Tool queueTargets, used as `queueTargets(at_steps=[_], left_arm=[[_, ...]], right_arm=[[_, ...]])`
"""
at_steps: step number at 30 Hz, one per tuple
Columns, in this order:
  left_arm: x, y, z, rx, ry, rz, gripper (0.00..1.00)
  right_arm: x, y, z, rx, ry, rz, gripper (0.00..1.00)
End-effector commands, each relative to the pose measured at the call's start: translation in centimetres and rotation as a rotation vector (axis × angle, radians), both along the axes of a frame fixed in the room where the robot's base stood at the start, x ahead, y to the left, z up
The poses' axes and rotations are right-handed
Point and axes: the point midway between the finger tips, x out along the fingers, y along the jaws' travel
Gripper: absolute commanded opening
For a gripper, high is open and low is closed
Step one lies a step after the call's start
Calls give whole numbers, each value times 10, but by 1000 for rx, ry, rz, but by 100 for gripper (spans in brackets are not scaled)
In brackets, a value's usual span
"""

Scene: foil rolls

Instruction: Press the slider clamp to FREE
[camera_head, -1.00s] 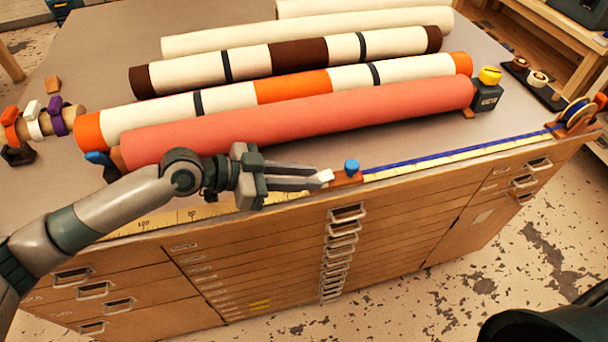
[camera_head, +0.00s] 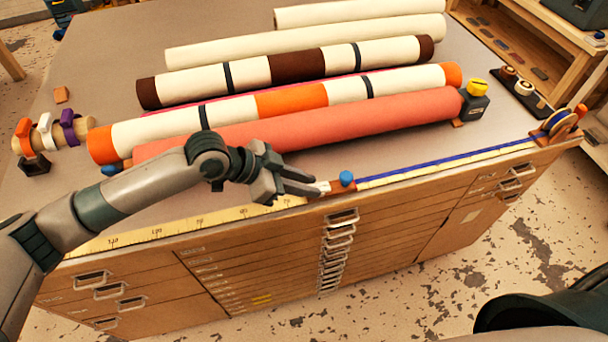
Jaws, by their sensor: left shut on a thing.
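The slider clamp (camera_head: 337,188) is a small orange-brown block with a blue knob (camera_head: 346,178) on top. It sits on the rail along the table's front edge, above the drawer column. A small white tab (camera_head: 323,187) shows at its left side. My left gripper (camera_head: 316,189) reaches in from the left along the front edge, low over the rail. Its fingers come together on the white tab, just left of the knob, and partly hide it. The clamp's markings are too small to read. My right gripper is not in view.
A yellow measuring scale (camera_head: 170,228) runs along the front edge, with a blue strip (camera_head: 440,161) right of the clamp. A red roll (camera_head: 310,125) lies close behind my left gripper, with several more rolls beyond. A spool (camera_head: 560,123) stands at the right corner.

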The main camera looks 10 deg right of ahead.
Motion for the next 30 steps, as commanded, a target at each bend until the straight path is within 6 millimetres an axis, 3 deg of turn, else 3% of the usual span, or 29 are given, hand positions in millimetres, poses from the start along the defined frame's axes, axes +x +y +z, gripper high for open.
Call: queueTargets(at_steps=[1, 5, 17, 18, 19, 30], left_arm=[[0, -2, 7, 25, 1, -1, 0], [-1, -3, 6, 79, 3, -1, 0], [0, -3, 3, 101, 2, 1, 0], [1, -3, 3, 101, 2, 1, 30], [0, -3, 3, 101, 2, 1, 37], [0, -2, 4, 101, 3, 1, 39]], right_arm=[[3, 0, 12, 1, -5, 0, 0], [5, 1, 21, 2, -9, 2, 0], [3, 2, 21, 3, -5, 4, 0], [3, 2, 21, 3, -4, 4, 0], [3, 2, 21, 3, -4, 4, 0], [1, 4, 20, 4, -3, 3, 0]])
